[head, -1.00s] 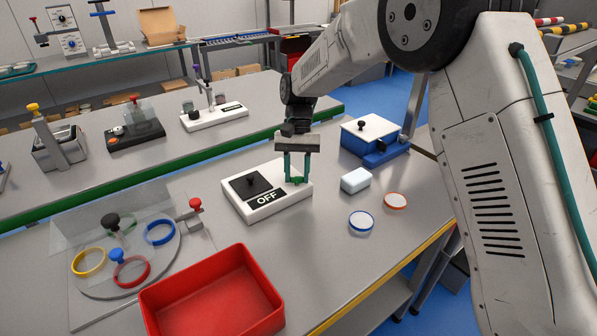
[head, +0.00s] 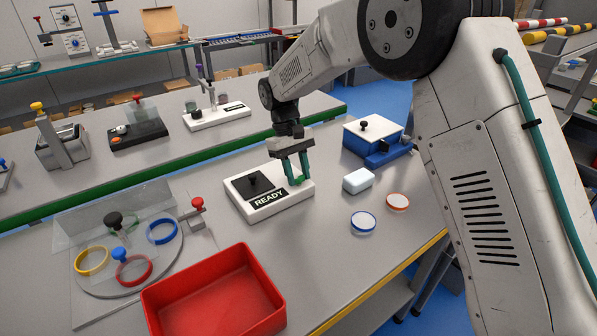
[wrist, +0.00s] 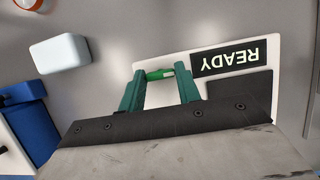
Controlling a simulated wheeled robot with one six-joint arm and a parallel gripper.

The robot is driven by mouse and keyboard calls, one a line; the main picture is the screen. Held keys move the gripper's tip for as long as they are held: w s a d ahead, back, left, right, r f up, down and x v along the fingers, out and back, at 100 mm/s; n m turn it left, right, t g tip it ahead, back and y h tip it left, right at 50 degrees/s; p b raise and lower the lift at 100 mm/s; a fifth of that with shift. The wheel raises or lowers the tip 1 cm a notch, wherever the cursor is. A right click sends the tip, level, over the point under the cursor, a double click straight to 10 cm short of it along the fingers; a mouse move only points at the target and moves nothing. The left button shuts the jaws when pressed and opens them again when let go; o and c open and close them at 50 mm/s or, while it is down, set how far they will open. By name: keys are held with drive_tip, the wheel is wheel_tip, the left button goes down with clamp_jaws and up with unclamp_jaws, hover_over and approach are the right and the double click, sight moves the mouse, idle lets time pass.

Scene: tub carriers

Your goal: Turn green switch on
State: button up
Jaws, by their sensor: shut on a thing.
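The switch box (head: 240,213) is a white base with a black panel and a black knob, on the near bench. Its label (head: 269,198) reads READY, and the same label shows upside down in the wrist view (wrist: 228,57). The green switch (wrist: 160,74) is a small green piece at the edge of the white base. My gripper (head: 298,181) is down at the right part of the box. Its green fingers, seen in the wrist view (wrist: 161,86), are shut on the green switch. The fingers partly hide the switch in the head view.
A white block (head: 357,181), a blue-rimmed lid (head: 363,223) and an orange-rimmed lid (head: 397,202) lie right of the box. A blue box (head: 372,137) stands behind them. A red tub (head: 262,290) is in front. Coloured rings on a round plate (head: 165,262) sit at left.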

drive_tip(key=shift+w+r, duration=0.1)
idle(0.4)
drive_tip(key=o, duration=1)
drive_tip(key=v, duration=0.7)
drive_tip(key=shift+a+r, duration=0.1)
drive_tip(key=shift+r, duration=0.25)
